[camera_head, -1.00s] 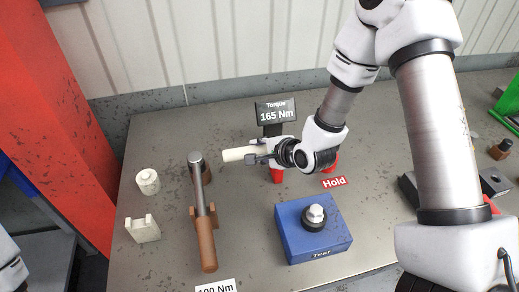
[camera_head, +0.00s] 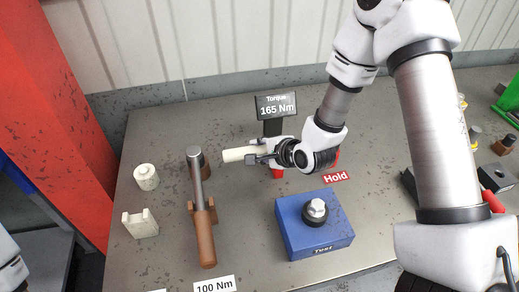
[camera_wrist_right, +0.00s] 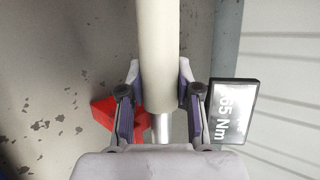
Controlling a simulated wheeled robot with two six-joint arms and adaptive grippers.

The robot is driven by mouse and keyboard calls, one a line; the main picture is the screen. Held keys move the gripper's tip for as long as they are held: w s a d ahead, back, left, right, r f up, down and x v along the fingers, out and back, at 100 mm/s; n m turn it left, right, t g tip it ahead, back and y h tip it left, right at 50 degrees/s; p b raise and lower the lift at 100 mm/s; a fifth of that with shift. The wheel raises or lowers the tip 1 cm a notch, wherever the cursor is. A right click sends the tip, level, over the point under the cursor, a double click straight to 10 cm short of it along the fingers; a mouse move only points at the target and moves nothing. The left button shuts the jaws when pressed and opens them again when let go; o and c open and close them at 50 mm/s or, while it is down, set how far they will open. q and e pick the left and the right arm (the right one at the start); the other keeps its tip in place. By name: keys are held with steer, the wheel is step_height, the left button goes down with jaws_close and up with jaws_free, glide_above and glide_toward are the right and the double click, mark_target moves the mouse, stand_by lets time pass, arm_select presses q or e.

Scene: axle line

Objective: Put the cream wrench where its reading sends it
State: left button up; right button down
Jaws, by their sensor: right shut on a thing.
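My right gripper (camera_head: 259,154) is shut on the cream wrench (camera_head: 238,154) near the back middle of the table. In the right wrist view the cream handle (camera_wrist_right: 158,50) runs between the two fingers, and a bare metal shaft (camera_wrist_right: 162,128) shows beyond its end. A dark torque display (camera_head: 276,106) reads 165 Nm. A red holder (camera_wrist_right: 108,112) lies below the gripper, beside the red "Hold" label (camera_head: 336,177). The wrench's head is hidden behind my gripper. My left gripper is out of view.
A brown-handled wrench (camera_head: 205,240) rests in brown supports behind a "100 Nm" label (camera_head: 214,285). Cream supports (camera_head: 141,224) and (camera_head: 147,177) stand empty at the left. A blue "Test" block (camera_head: 290,235) with a bolt is in front. Other supports stand at the right.

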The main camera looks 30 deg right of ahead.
steer(key=shift+f+b, duration=0.4)
steer(key=shift+f, duration=0.1)
steer(key=c, duration=0.7)
jaws_free()
steer(key=shift+a, duration=0.1)
